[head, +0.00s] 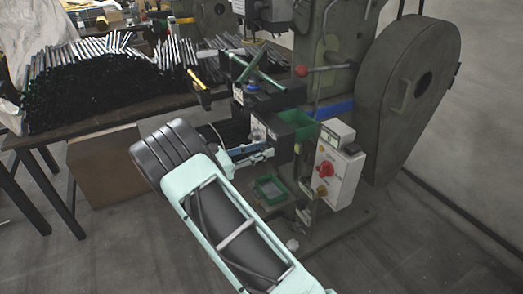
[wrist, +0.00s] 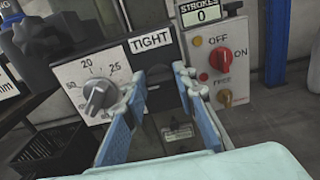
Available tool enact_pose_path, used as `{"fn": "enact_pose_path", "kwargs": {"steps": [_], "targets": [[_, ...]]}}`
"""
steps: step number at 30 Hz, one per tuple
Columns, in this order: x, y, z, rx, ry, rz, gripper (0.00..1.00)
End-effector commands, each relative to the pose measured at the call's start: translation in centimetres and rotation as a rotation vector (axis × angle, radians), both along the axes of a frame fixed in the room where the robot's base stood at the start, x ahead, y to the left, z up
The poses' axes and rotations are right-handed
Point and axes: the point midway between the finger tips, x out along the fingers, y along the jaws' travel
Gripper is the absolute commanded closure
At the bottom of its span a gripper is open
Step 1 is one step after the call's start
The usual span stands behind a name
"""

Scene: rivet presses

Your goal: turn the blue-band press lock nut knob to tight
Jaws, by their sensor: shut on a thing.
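A TIGHT label (wrist: 151,40) is at the plate's upper right. The knob's pointer is tilted and does not point at that label. My gripper (wrist: 157,78) has its fingers apart, right of the knob. The left finger is close beside the knob; I cannot tell whether they touch. In the head view my gripper (head: 268,150) is at the press front. A blue band (head: 335,111) marks the press.
A green tray (head: 268,187) lies below. A big round wheel guard (head: 412,95) is at the right, and a table with many rods (head: 85,85) at the left.

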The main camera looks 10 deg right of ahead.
Motion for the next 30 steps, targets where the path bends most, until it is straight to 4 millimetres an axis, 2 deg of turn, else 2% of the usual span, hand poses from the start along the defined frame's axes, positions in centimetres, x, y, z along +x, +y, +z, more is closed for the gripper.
{"fn": "enact_pose_path", "kwargs": {"steps": [11,30], "targets": [[-0.09,0.07,-0.17,0.063,-0.192,0.002,0.98],[-0.31,-0.01,-0.42,0.25,-0.767,0.0,0.98]]}}
